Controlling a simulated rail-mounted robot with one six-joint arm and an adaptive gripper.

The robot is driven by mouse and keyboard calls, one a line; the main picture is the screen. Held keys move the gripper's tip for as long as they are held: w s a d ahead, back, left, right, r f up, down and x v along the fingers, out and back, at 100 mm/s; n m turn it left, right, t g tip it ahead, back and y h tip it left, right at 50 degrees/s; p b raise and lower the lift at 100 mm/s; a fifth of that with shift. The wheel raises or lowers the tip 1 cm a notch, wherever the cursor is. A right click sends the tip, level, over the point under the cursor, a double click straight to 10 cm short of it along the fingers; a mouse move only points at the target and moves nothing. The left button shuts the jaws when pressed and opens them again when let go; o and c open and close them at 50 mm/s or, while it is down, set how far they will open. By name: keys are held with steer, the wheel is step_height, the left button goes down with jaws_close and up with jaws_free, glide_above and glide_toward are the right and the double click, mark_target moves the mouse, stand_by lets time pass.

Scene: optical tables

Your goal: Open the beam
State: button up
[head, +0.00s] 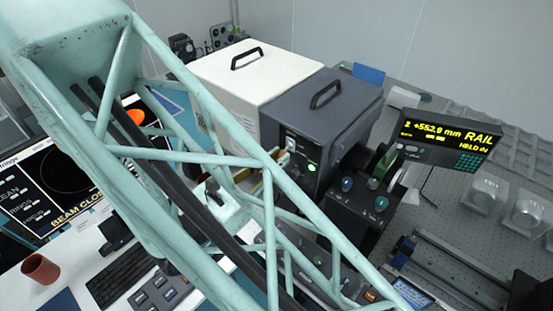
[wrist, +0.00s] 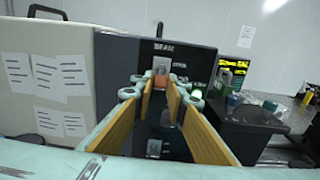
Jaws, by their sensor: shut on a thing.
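A dark grey box (head: 322,118) with a black top handle stands at the centre of the head view. Its front panel carries a round green light (head: 312,167) and a small pale plate. My gripper's yellow-padded fingers reach that front, mostly hidden behind my arm in the head view. In the wrist view the box front (wrist: 125,60) lies straight ahead. My gripper (wrist: 161,90) is closed in on a small orange piece (wrist: 161,82) at the front panel. Its exact shape is hidden by the fingertips. A monitor (head: 55,185) reads "BEAM CLOSE", with the rest cut off.
A cream box (head: 225,72) adjoins the dark box on the left. A black unit with knobs (head: 365,195) and a yellow-lettered rail display (head: 445,137) stand to the right. A keyboard (head: 120,275) and brown cup (head: 40,268) are on the desk at lower left.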

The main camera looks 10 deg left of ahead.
mark_target(279, 157)
steer(key=shift+r+g+p, duration=0.25)
steer(key=shift+g+p, duration=0.05)
steer(key=shift+p, duration=0.1)
steer(key=shift+s+r+g+y+p, duration=0.1)
steer(key=shift+r+g+y+p, duration=0.35)
steer(key=shift+g+p, duration=0.2)
steer(key=r+g+y+p, duration=0.1)
steer(key=g+p, duration=0.1)
steer(key=r+g+y+p, duration=0.1)
steer(key=g+y+p, duration=0.1)
steer(key=g+p, duration=0.1)
steer(key=w+r+g+y+p, duration=0.1)
steer(key=g+p, duration=0.2)
steer(key=shift+d+r, duration=0.2)
steer(key=shift+d, duration=0.05)
stand_by(0.4)
steer(key=shift+w+g+y+p, duration=0.15)
steer(key=shift+g+y+p, duration=0.15)
steer(key=shift+g+y, duration=0.05)
stand_by(0.5)
steer(key=o, duration=0.9)
steer(key=shift+c, duration=0.2)
